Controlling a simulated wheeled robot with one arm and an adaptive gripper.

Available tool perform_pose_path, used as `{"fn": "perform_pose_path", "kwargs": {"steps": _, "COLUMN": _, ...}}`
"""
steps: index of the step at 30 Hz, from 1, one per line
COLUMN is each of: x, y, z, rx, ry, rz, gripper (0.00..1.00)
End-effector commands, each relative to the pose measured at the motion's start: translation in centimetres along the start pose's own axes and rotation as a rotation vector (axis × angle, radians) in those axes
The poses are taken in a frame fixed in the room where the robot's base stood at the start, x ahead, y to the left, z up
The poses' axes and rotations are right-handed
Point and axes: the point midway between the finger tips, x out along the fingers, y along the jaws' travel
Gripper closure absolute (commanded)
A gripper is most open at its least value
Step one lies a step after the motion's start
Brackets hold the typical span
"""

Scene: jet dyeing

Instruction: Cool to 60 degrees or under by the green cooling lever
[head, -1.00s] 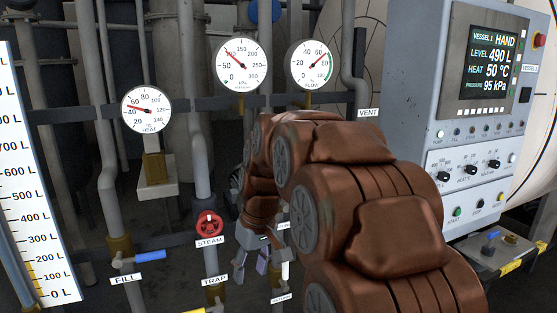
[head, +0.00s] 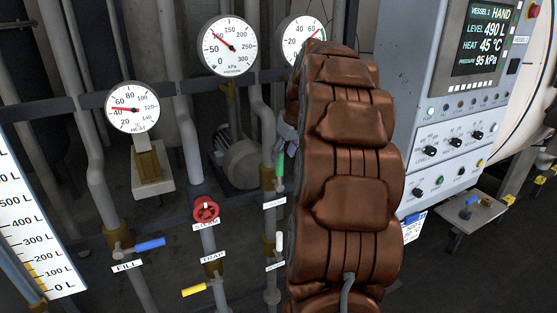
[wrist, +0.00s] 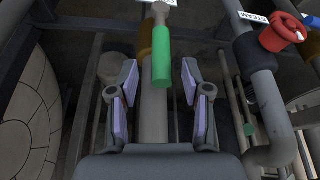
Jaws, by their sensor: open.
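The green cooling lever (head: 280,172) lies roughly in line with its upright pipe, partly hidden by my arm in the head view. In the wrist view the green lever (wrist: 161,62) is ahead of my open gripper (wrist: 160,95), centred between the fingers and apart from both pads. In the head view my gripper (head: 288,135) is mostly hidden behind my arm, close above the lever. The control panel display (head: 484,40) reads HEAT 45 °C, level 490 L and pressure 95 kPa. The round heat gauge (head: 133,108) has its needle near 45.
The red steam wheel (head: 206,209), blue fill lever (head: 150,244) and yellow trap lever (head: 194,290) are left of the green lever. A white-handled valve (head: 279,242) is below it. The pressure gauge (head: 228,46) hangs above. The control cabinet (head: 433,110) stands right of my arm.

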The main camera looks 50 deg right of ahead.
Motion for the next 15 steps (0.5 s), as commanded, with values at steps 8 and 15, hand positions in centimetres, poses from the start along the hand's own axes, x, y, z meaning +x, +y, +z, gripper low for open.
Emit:
{"fn": "perform_pose_path", "kwargs": {"steps": 8, "x": 3.5, "y": -0.2, "z": 0.0, "rx": -0.001, "ry": -0.006, "rz": -0.006, "gripper": 0.51}}
{"fn": "perform_pose_path", "kwargs": {"steps": 15, "x": 4.8, "y": -0.3, "z": -0.1, "rx": -0.002, "ry": -0.001, "rz": -0.004, "gripper": 0.51}}
